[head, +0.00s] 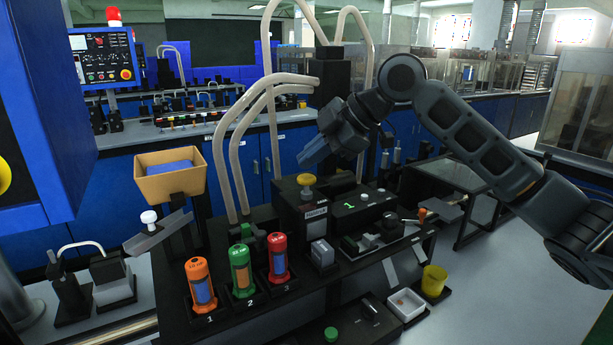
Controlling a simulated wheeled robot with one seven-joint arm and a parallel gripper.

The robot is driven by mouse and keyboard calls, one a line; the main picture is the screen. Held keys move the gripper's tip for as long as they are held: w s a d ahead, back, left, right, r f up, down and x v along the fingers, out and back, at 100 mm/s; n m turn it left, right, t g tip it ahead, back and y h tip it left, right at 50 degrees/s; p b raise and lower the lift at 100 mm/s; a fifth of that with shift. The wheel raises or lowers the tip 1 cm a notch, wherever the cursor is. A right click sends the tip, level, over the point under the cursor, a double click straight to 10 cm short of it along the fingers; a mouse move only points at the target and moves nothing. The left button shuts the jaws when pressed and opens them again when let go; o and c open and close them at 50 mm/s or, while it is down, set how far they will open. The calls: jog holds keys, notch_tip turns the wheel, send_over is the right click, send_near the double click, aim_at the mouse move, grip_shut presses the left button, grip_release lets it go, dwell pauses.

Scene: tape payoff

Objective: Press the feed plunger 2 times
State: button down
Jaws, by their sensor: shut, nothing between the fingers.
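A yellow round knob (306,180) stands upright on top of a black machine block (308,205); it looks like the feed plunger. The block carries a small label plate, too small to read. My gripper (306,157) is shut and empty. It points down and to the left and appears just above the yellow knob, with a small gap in the picture; the depth between them is hard to tell. The knob is in full view. My arm reaches in from the right.
Orange, green and red canisters (277,258) stand in numbered slots at the front left. Hoses (240,150) rise left of the block. A tan bin (170,178) is further left. A white tray (405,304) and yellow cup (434,280) sit at lower right.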

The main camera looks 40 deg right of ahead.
aim_at(305, 176)
jog(key=shift+f, duration=0.1)
jog(key=shift+f+b, duration=0.3)
jog(key=shift+b, duration=0.05)
jog(key=shift+f+b, duration=1)
jog(key=shift+f, duration=0.3)
dwell(1.4)
dwell(0.4)
jog(key=shift+r+p, duration=1.1)
jog(key=shift+r, duration=0.6)
jog(key=shift+r+p, duration=1.7)
jog(key=shift+r, duration=0.85)
